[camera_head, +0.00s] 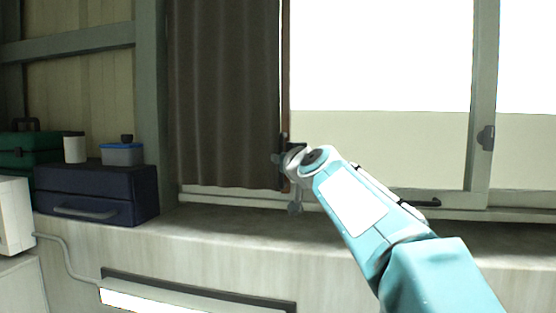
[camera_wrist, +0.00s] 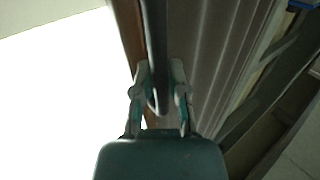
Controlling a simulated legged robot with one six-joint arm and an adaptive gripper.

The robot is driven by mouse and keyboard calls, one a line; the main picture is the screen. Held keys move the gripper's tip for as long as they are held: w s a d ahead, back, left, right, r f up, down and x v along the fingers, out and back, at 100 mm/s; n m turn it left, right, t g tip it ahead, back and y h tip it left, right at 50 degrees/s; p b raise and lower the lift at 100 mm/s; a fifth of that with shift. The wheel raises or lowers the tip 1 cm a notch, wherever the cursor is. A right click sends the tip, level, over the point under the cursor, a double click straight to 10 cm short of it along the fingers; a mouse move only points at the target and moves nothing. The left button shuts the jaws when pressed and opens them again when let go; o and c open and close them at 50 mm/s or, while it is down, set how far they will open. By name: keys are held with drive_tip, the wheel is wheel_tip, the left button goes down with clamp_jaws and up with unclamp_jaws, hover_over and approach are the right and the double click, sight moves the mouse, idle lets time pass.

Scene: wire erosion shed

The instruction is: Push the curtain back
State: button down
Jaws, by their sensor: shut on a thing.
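The dark brown curtain (camera_head: 225,95) hangs in folds over the left part of the bright window (camera_head: 385,70). A narrow reddish-brown strip runs down its right edge. My gripper (camera_head: 284,158) is at the lower part of that edge, reached from the right. In the wrist view, my gripper (camera_wrist: 160,78) is shut on a dark upright rod (camera_wrist: 154,40) at the curtain's edge. The curtain (camera_wrist: 212,55) spreads to the right there, with bare window to the left. The rod's upper end is out of view.
A stone-like sill (camera_head: 240,224) runs below the window. On its left are a dark blue case (camera_head: 97,193), a blue tub (camera_head: 122,155), a white cup (camera_head: 75,149) and a green box (camera_head: 28,150). A window post (camera_head: 482,90) stands right.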

drive_tip(key=shift+d, duration=0.1)
drive_tip(key=c, duration=0.6)
unclamp_jaws()
drive_tip(key=shift+c, duration=0.2)
drive_tip(key=v, duration=1.1)
drive_tip(key=shift+s, duration=0.4)
